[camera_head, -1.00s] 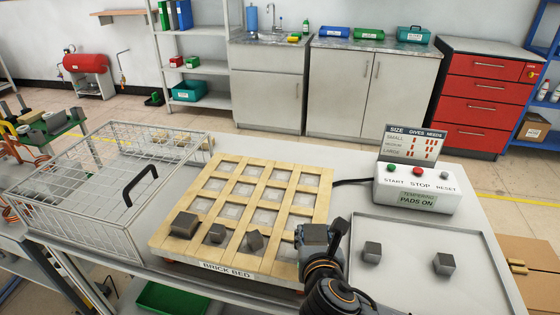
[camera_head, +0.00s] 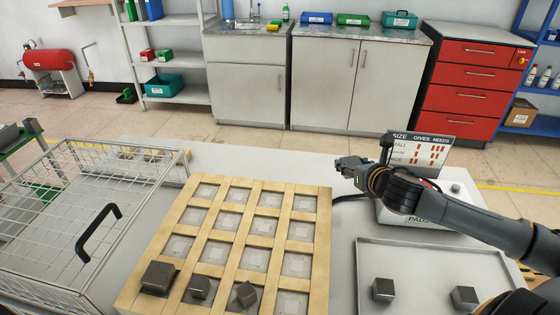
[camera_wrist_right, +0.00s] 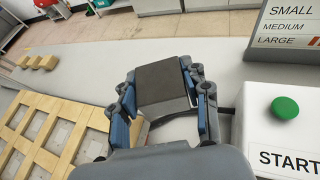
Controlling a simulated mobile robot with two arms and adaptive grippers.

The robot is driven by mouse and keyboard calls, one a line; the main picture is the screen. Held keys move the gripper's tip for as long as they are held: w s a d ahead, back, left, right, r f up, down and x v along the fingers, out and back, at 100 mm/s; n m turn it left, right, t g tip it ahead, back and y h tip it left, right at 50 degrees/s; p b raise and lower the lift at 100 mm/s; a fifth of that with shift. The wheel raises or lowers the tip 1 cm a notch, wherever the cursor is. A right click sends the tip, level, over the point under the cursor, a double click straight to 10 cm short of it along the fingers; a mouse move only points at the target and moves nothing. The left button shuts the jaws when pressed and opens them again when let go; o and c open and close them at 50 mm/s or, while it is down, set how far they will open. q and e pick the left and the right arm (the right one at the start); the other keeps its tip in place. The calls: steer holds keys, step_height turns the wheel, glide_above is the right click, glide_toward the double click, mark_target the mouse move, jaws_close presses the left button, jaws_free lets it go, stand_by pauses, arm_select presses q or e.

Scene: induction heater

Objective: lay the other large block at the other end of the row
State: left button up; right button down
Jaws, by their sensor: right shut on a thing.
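My right gripper (camera_head: 348,163) is shut on a large dark grey block (camera_wrist_right: 165,82), held between the blue finger pads in the wrist view. It is in the air beyond the right back corner of the brick bed (camera_head: 331,240), left of the control box. The bed is a wooden grid of square cells. In its front row, a large block (camera_head: 159,277) is at the left end and two smaller blocks (camera_head: 199,288) (camera_head: 246,293) follow to its right. The right front cell (camera_head: 291,303) is bare. My left gripper is not in view.
The control box (camera_head: 430,219) with the size sign (camera_head: 425,150) is partly behind my right arm; its green button (camera_wrist_right: 285,107) shows in the wrist view. Two blocks (camera_head: 383,290) (camera_head: 464,297) lie on the grey tray (camera_head: 440,248). A wire cage (camera_head: 98,237) with a black handle stands left.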

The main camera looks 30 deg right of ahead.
steer(key=shift+w+d+r, duration=0.1)
steer(key=shift+w+r, duration=0.1)
steer(key=shift+w, duration=0.05)
steer(key=shift+w+d+f, duration=0.1)
steer(key=shift+w+d, duration=0.1)
steer(key=shift+w, duration=0.25)
steer(key=a+x, duration=0.1)
steer(key=x, duration=0.2)
glide_above(330, 175)
steer(key=f, duration=0.4)
steer(key=s+f, duration=0.1)
steer(key=f, duration=0.1)
steer(key=shift+a+f+b, duration=0.2)
steer(key=shift+f+b, duration=0.2)
steer(key=shift+w+f, duration=0.25)
steer(key=shift+w+d+f, duration=0.1)
steer(key=shift+w+f, duration=0.2)
steer(key=shift+f, duration=0.15)
step_height(330, 175, down, 2)
steer(key=shift+s+f, duration=0.1)
steer(key=shift+f, duration=0.35)
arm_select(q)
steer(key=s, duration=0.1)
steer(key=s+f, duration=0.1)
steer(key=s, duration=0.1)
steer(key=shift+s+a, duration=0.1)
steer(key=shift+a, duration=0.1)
